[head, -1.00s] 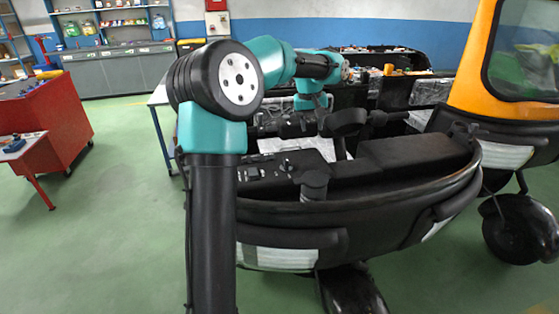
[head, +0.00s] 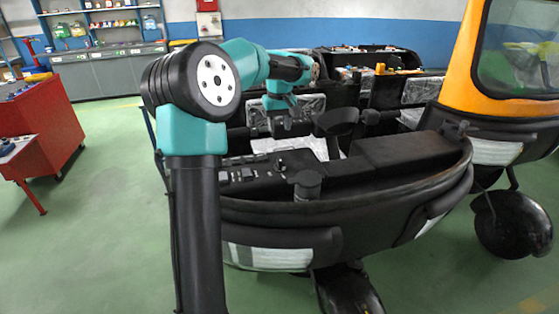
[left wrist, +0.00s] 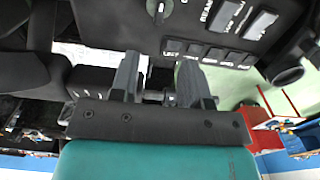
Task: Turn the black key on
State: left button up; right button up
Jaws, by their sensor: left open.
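The key (head: 281,166) appears as a small dark shape with a pale glint, upright in the black dashboard panel (head: 240,176) of the rickshaw. In the left wrist view, a small silver and dark key part (left wrist: 158,10) shows at the top edge, partly cut off. My left gripper (head: 290,124) is above and behind the panel in the head view, apart from the key. Its two fingers in the left wrist view (left wrist: 160,82) are spread with nothing held between them. My right gripper is not in view.
Labelled rocker switches (left wrist: 225,15) sit beside the key. A round black knob (head: 307,186) rises from the front body rim. A black handlebar part (head: 335,122) stands close to my left gripper. A red cabinet (head: 50,120) stands far left. The green floor is clear at left.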

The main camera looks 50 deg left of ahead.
aim_at(279, 159)
pick_arm(q)
notch_tip(279, 159, down, 14)
jog(key=shift+r, duration=0.25)
dwell(0.3)
grip_shut()
